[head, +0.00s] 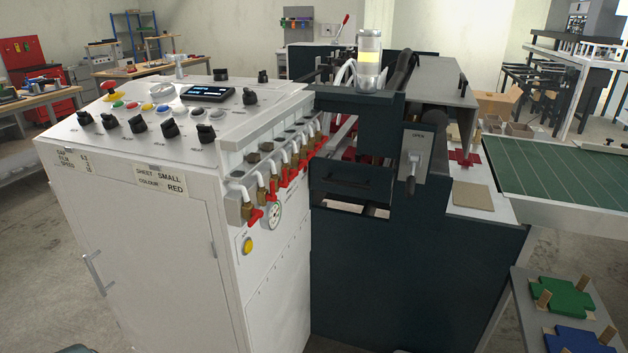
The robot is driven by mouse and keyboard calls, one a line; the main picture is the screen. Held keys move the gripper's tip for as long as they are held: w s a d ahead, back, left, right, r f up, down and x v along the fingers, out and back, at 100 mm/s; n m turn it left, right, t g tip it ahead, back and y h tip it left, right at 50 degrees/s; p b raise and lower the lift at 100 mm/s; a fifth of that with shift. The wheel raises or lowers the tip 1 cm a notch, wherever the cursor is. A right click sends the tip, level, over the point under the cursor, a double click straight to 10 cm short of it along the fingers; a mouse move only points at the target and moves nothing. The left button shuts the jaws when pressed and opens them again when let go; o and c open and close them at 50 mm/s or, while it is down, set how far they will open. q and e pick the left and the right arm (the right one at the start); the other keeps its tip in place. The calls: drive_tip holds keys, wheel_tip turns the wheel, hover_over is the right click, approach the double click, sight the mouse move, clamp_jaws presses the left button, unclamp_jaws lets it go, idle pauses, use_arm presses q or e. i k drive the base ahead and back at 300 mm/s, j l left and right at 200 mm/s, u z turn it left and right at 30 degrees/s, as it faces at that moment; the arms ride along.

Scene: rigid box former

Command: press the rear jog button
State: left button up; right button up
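A round yellow button (248,245) sits on the side face of the white cabinet (140,235), below a pressure gauge (273,215). A small label is above it, too small to read. I cannot tell for sure from the picture whether this is the rear jog button. The sloped control panel (75,130) on top carries several coloured buttons, among them a green one (118,104), a red one (132,105) and a blue one (163,107), plus black knobs and a display (207,93). Neither of my grippers is in view.
Red-handled valves (273,183) stick out above the gauge. The dark machine body (400,260) with an OPEN lever (411,172) adjoins the cabinet at right. A cabinet handle (94,272) protrudes at left. A green table (560,180) and a rack with coloured blanks (562,297) stand right.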

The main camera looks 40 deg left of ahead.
sight(247, 249)
drive_tip(key=u, duration=1.55)
